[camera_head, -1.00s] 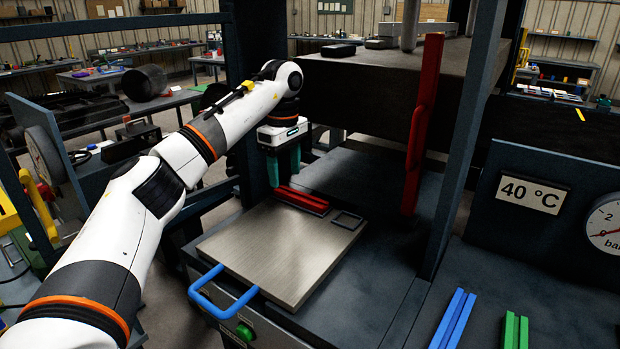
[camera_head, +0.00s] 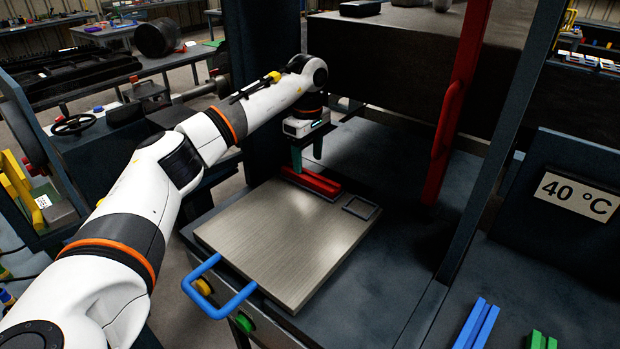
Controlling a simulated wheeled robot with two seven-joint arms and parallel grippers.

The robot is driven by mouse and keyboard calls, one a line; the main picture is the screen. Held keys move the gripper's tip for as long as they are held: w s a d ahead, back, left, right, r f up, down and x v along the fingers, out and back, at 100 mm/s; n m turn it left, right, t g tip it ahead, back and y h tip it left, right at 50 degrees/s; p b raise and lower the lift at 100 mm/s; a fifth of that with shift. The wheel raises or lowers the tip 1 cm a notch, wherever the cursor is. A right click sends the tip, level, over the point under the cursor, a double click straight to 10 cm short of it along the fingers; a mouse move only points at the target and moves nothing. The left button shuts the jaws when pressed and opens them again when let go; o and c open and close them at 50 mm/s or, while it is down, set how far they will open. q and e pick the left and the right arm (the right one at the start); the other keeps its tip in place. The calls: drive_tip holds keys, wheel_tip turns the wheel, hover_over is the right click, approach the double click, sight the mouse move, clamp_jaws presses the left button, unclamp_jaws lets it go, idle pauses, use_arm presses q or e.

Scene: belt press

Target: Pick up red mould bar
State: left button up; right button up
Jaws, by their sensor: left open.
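The red mould bar (camera_head: 312,182) lies at the back edge of the metal plate (camera_head: 285,240), which has a blue handle (camera_head: 218,290) at its front. My left gripper (camera_head: 307,163) points down just above and behind the bar. Its teal fingers are apart, one near the bar's left end and one further right. I see nothing between them, and I cannot tell whether a finger touches the bar. My right gripper is not in view.
A small dark square frame (camera_head: 361,208) lies on the plate right of the bar. A tall red handle (camera_head: 459,100) and a dark post (camera_head: 508,130) stand to the right. Blue bars (camera_head: 476,324) and green bars (camera_head: 541,341) lie at lower right. The heavy press block (camera_head: 400,60) hangs behind.

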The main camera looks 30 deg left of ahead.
sight(310, 177)
use_arm(q)
drive_tip(key=f, duration=0.2)
drive_tip(key=f+p, duration=0.1)
drive_tip(key=shift+d+f, duration=0.2)
drive_tip(key=shift+f, duration=0.55)
drive_tip(key=shift+c, duration=0.2)
drive_tip(key=shift+c, duration=1.4)
drive_tip(key=shift+w+r, duration=0.1)
clamp_jaws()
wheel_tip(310, 177, up, 10)
drive_tip(key=b, duration=0.1)
drive_tip(key=shift+b, duration=0.3)
